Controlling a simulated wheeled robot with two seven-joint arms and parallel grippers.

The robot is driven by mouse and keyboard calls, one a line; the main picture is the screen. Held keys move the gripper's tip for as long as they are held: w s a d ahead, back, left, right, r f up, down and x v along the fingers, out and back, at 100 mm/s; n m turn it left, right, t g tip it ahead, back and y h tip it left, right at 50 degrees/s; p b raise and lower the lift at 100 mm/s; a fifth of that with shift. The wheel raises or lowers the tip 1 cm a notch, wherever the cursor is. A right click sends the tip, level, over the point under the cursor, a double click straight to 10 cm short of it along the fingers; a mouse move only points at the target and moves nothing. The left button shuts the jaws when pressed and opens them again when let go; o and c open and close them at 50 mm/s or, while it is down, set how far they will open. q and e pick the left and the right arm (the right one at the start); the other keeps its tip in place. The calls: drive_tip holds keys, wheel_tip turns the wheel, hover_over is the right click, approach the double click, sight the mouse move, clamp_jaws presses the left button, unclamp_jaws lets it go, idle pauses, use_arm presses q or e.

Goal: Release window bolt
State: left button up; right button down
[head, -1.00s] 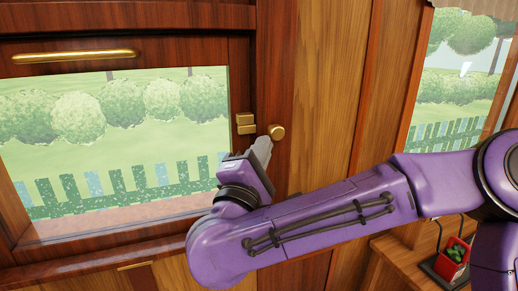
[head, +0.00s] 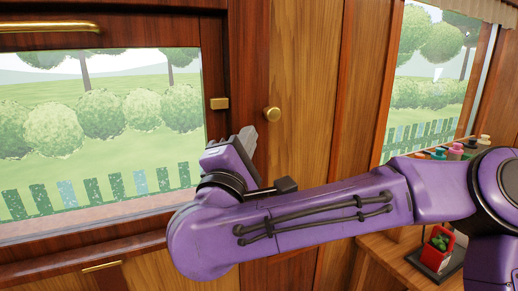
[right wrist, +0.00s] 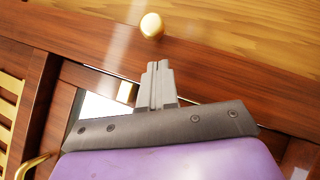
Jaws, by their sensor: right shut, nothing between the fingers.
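The window bolt shows as a round brass knob (head: 272,114) at the right edge of the dark post beside the window. A small brass block (head: 219,103) sits on the window frame to its left, with a clear gap between them. My right gripper (head: 246,137) is shut and empty, below and left of the knob and apart from it. In the right wrist view the shut fingers (right wrist: 158,66) point toward the knob (right wrist: 151,26), with space between. The brass block (right wrist: 125,92) shows partly there, left of the fingers. My left gripper is out of view.
The window has a brass bar handle (head: 50,27) along its top rail. A second window (head: 430,85) is at the right. Below it a wooden table (head: 390,255) holds a red container (head: 437,250) and several coloured bottles stand near the sill.

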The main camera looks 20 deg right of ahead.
use_arm(q)
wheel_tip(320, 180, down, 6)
drive_tip(key=b, duration=0.4)
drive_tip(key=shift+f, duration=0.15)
use_arm(e)
drive_tip(key=v, duration=1)
drive_tip(key=shift+a, duration=0.35)
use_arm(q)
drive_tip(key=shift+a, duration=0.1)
use_arm(e)
drive_tip(key=shift+s+f, duration=0.1)
